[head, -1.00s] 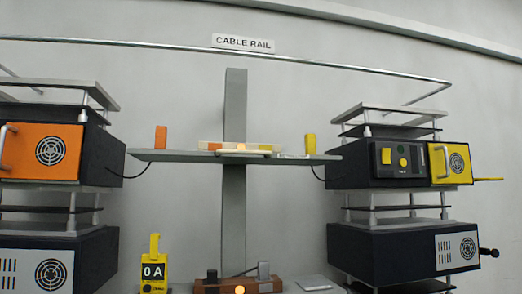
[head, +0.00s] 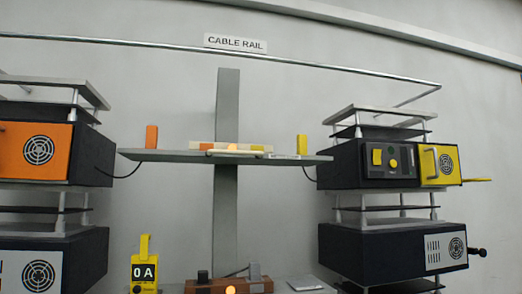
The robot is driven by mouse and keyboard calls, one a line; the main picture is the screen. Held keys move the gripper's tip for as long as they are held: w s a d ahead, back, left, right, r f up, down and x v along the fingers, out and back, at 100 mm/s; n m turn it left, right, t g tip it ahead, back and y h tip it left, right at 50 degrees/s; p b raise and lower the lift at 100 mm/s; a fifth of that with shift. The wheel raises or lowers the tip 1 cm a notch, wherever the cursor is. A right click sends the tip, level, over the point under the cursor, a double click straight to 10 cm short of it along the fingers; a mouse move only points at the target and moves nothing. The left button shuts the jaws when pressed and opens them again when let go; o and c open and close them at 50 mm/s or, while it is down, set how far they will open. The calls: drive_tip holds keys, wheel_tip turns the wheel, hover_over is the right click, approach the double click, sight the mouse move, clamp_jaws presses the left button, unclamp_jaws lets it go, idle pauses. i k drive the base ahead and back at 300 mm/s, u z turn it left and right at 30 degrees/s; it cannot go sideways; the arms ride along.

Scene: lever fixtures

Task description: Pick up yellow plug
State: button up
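The yellow plug (head: 302,145) is a small upright yellow block near the right end of the grey shelf (head: 180,156). A dark cable hangs from that end of the shelf toward the right-hand black unit; whether it joins the plug cannot be made out. My gripper is not in this view, and nothing touches the plug.
An orange plug (head: 151,136) stands at the shelf's left end. Black units with orange (head: 48,150) and yellow (head: 441,165) panels flank the shelf. A yellow meter (head: 143,268) stands below. A rail (head: 300,63) runs above.

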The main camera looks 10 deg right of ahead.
sight(302, 141)
drive_tip(key=k, duration=0.5)
drive_tip(key=u, duration=1.3)
drive_tip(key=i, duration=1.15)
drive_tip(key=z, duration=2.45)
